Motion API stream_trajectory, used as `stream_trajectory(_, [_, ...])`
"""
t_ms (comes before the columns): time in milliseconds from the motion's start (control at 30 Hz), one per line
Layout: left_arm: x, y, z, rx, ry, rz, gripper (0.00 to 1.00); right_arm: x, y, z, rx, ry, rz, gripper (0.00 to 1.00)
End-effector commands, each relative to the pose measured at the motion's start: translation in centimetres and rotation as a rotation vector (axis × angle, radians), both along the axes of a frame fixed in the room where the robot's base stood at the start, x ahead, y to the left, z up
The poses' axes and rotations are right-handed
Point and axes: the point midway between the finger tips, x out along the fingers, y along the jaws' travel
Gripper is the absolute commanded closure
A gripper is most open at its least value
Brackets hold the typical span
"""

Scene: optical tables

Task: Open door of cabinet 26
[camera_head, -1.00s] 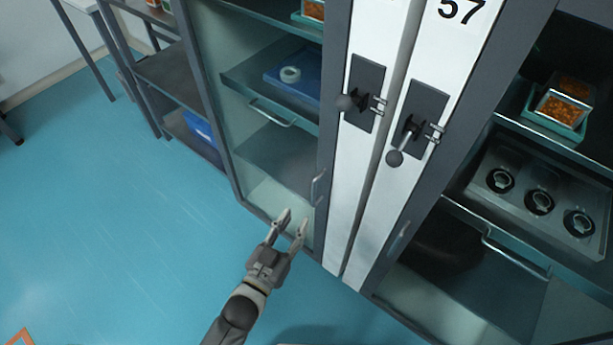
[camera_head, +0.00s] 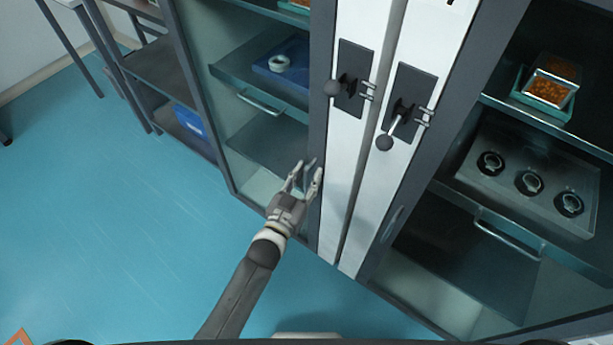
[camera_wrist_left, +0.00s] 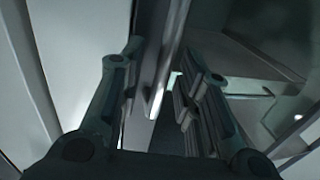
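A tall cabinet with a grey-framed glass door (camera_head: 250,190) stands at the left of the white panels. A slim vertical door handle (camera_head: 312,167) shows behind my left fingertips, partly hidden. My left gripper (camera_head: 307,173) is open, its fingers pointing at this handle near the door's right edge. In the left wrist view, my open left gripper (camera_wrist_left: 160,90) has a pale bar, apparently the handle (camera_wrist_left: 165,65), between its fingers. I cannot tell whether they touch. No number 26 is readable. My right gripper is out of view.
A dark shelf rack (camera_head: 160,75) stands at the left.

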Motion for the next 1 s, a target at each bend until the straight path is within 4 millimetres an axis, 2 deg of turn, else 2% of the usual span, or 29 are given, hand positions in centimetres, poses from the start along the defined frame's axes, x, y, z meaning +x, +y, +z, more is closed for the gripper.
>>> stream_trajectory(133, [0.0, 0.0, 0.0, 0.0, 0.0, 0.0, 0.7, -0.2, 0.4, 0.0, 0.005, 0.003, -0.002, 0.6])
stream_trajectory(367, [0.0, 0.0, 0.0, 0.0, 0.0, 0.0, 1.0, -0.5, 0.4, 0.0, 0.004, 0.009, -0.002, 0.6])
stream_trajectory(767, [-0.1, 0.1, 0.0, 0.001, 0.0, -0.002, 1.0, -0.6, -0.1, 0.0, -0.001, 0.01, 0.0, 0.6])
stream_trajectory(1000, [-1.8, 1.3, 0.1, 0.005, 0.001, -0.039, 1.0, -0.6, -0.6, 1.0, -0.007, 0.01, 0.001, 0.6])
